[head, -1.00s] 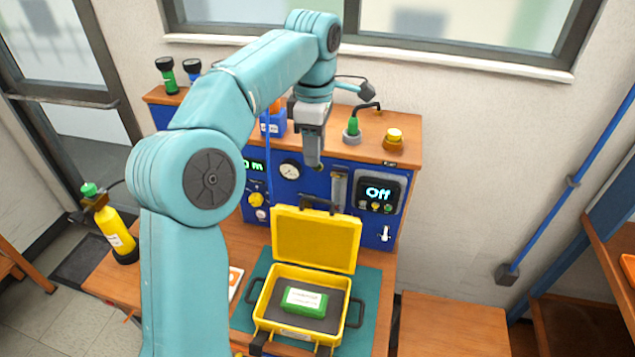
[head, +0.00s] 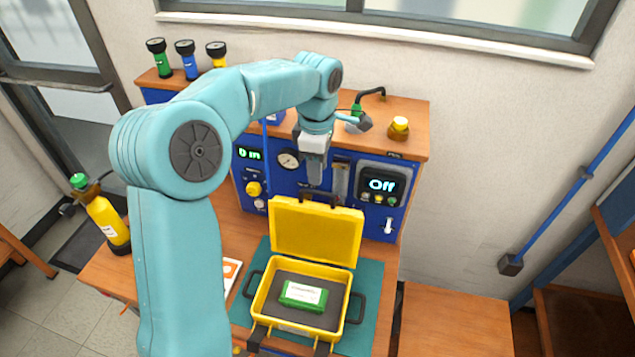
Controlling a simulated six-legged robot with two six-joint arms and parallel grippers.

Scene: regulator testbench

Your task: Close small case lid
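A small yellow case (head: 262,312) lies open on a teal mat on the bench. Its lid (head: 316,232) stands up at the back, hinged on the case's far side, with a dark handle on its upper edge. Inside, on dark foam, lies a green box with a white label (head: 303,294). My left gripper (head: 315,178) points down just above and behind the lid's upper edge, near the handle. Its fingertips look close together with nothing clearly between them, but their gap is too small to judge. My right gripper is not in view.
Behind the case stands a blue test panel (head: 345,215) with a gauge and an "Off" display (head: 383,185). Flashlights and a yellow knob (head: 400,126) sit on the shelf above. A yellow bottle (head: 108,222) stands at left. The teal mat (head: 368,285) is clear right of the case.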

